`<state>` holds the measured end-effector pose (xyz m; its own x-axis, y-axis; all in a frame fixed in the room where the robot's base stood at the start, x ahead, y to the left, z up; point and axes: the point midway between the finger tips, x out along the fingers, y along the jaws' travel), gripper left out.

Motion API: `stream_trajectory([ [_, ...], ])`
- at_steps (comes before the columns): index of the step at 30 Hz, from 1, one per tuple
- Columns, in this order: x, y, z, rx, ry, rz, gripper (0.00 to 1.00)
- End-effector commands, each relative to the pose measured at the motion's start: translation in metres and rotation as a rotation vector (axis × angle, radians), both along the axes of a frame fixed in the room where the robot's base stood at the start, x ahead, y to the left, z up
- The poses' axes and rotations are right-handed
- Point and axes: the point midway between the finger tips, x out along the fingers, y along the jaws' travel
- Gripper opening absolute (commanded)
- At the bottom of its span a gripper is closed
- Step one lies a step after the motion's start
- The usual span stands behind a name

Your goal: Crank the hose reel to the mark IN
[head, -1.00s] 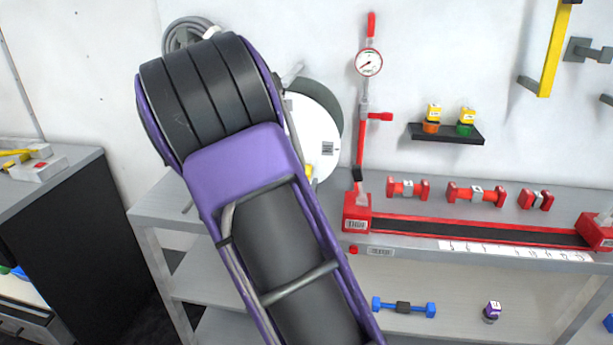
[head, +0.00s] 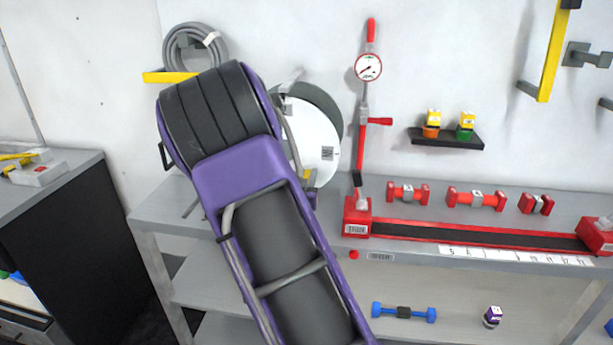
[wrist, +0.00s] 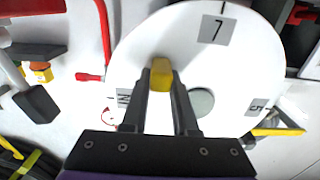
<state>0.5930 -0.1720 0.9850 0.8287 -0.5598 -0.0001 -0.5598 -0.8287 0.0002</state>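The hose reel's white disc (head: 318,135) stands against the wall behind my arm in the head view, partly hidden. In the wrist view the disc (wrist: 122,63) fills the middle, with labels "7" (wrist: 217,30) at the top, another (wrist: 256,107) at right and one (wrist: 123,98) at left, partly covered by a finger. I cannot read a mark IN. A yellow crank knob (wrist: 161,76) sticks out from the disc. The arm hides my gripper in the head view.
A red pipe with a gauge (head: 368,67) stands right of the reel. A small black shelf (head: 446,138) and a red rail (head: 470,237) lie further right. A hose coil (head: 194,52) hangs on a yellow bracket at upper left.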

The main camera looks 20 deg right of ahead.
Motion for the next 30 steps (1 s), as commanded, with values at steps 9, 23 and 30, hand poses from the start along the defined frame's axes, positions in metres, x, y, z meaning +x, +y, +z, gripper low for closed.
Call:
stream_trajectory([
  [9, -0.0002, 0.0, -0.0001, 0.0, 0.0, 0.0, 0.0],
  [23, -0.0002, 0.0002, -0.0002, 0.0, 0.0, 0.0, 0.0],
  [30, -0.0002, 0.0002, -0.0002, 0.0, 0.0, 0.0, 0.0],
])
